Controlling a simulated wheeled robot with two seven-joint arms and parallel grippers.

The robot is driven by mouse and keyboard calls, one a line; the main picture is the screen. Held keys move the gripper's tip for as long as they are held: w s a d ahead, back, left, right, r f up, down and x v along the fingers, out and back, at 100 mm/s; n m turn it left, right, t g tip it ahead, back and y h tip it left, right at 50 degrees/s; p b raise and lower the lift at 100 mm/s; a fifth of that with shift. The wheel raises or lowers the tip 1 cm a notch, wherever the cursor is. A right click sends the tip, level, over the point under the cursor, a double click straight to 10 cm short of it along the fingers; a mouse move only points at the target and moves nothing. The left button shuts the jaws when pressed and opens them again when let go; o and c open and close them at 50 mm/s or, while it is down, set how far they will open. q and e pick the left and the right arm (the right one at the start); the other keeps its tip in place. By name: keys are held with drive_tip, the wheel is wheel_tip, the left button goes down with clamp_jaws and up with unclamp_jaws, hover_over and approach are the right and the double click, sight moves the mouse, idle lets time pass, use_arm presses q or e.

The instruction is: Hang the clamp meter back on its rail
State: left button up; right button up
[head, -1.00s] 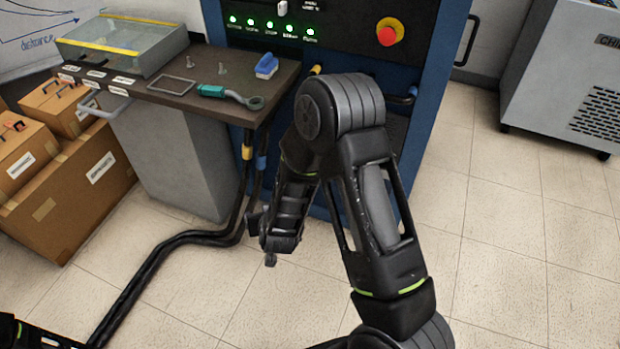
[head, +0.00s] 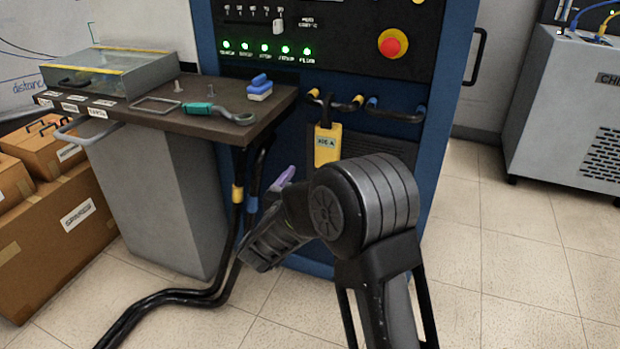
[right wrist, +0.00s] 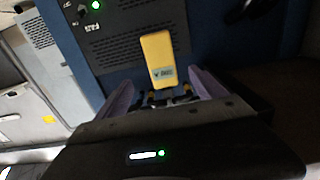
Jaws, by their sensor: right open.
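My right gripper (head: 283,180) is open, with purple fingers, below the bench's right corner. In the right wrist view the yellow block appears beyond and between the fingers, with nothing held. My left gripper is out of view.
Black cable loops with yellow and blue ends (head: 368,104) stick out of the cabinet. A blue and white block (head: 260,88), a metal frame (head: 156,105) and a clear-lidded case (head: 115,72) are on the bench. Cardboard boxes (head: 60,220) stand left; floor at right is clear.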

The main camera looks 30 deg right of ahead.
sight(326, 141)
drive_tip(key=b+x, duration=0.2)
drive_tip(key=x, duration=0.6)
drive_tip(key=shift+w+d+f+b, duration=0.1)
drive_tip(key=shift+d+f+b, duration=0.1)
drive_tip(key=shift+d+b, duration=0.1)
drive_tip(key=shift+x, duration=3)
drive_tip(key=shift+a+r, duration=0.1)
drive_tip(key=shift+c, duration=0.6)
drive_tip(key=c, duration=1.5)
drive_tip(key=shift+w+r+p, duration=0.1)
drive_tip(key=shift+r+p, duration=1.6)
drive_tip(key=shift+p, duration=0.15)
drive_tip(key=shift+a, duration=0.1)
